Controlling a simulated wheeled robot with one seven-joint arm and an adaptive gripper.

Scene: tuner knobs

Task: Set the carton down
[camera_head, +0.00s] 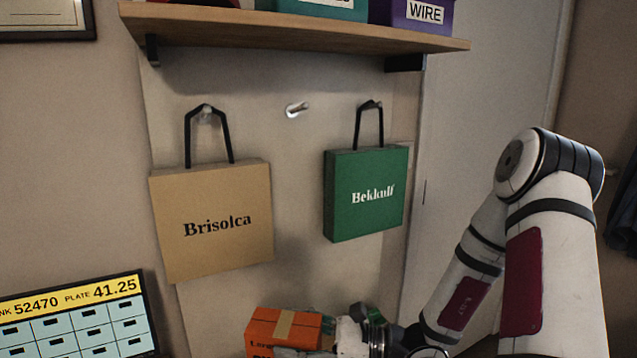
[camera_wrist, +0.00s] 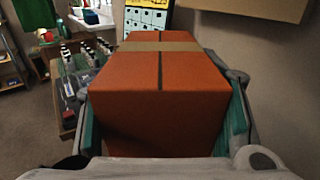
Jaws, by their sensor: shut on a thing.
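The carton is an orange box with a tan tape strip. It shows at the bottom of the head view (camera_head: 283,328) and fills the middle of the wrist view (camera_wrist: 160,100). My gripper (camera_wrist: 165,115) is shut on the carton, with a teal-padded finger on each side of it. In the head view my gripper is at the bottom edge, partly cut off, and the carton's underside is out of sight. I cannot tell from these views whether anything touches the carton from below.
A tan Brisolca bag (camera_head: 212,222) and a green Bekkulf bag (camera_head: 366,195) hang from wall pegs above. A bare peg (camera_head: 297,109) is between them. A wooden shelf (camera_head: 300,27) is higher up. In the wrist view, several bottles (camera_wrist: 85,70) stand left of the carton.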

